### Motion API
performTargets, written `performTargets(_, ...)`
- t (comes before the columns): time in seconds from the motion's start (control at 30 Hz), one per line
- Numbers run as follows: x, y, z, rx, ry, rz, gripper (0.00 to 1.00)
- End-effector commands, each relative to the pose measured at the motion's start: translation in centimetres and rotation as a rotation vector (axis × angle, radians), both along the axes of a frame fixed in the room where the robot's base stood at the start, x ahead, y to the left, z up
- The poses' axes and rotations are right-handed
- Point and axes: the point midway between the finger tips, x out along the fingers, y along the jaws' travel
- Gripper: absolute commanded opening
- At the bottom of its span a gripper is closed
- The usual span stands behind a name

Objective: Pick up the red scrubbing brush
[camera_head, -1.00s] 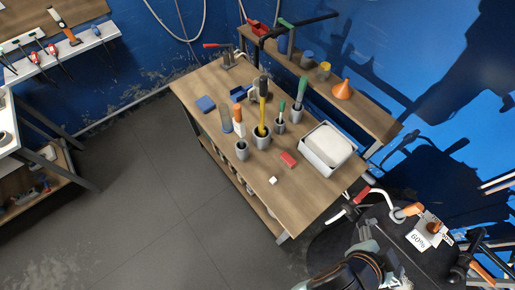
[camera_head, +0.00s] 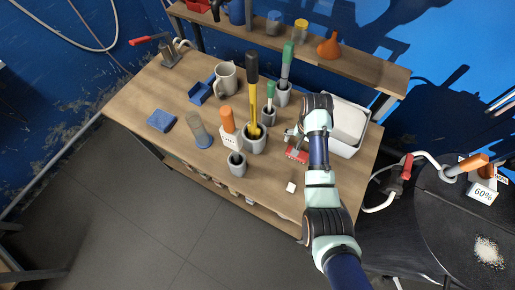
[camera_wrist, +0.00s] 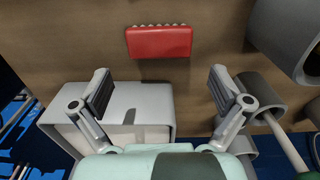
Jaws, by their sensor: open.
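The red scrubbing brush (camera_head: 297,154) lies on the wooden workbench (camera_head: 285,205), just left of the white bin. In the wrist view the brush (camera_wrist: 160,43) is a red block with pale bristle tips along its upper edge. My gripper (camera_wrist: 160,88) is open and empty, with one finger towards each side of the picture. The brush shows beyond the fingertips, centred between them and apart from both. In the head view my gripper (camera_head: 293,138) is above the brush and hides part of it.
A white bin (camera_head: 343,147) stands right of the brush. Cups holding tools, such as the grey cup (camera_head: 254,144) with a yellow-handled tool, stand to its left. A small white block (camera_head: 291,187) lies nearer the front edge. A shelf (camera_head: 300,55) runs along the back.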

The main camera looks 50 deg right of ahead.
Motion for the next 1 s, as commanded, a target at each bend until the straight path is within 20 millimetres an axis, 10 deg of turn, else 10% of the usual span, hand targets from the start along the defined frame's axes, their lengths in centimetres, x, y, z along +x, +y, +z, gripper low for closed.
performTargets(1.0,0.1,0.0,-7.8,0.002,0.001,-0.002,1.00)
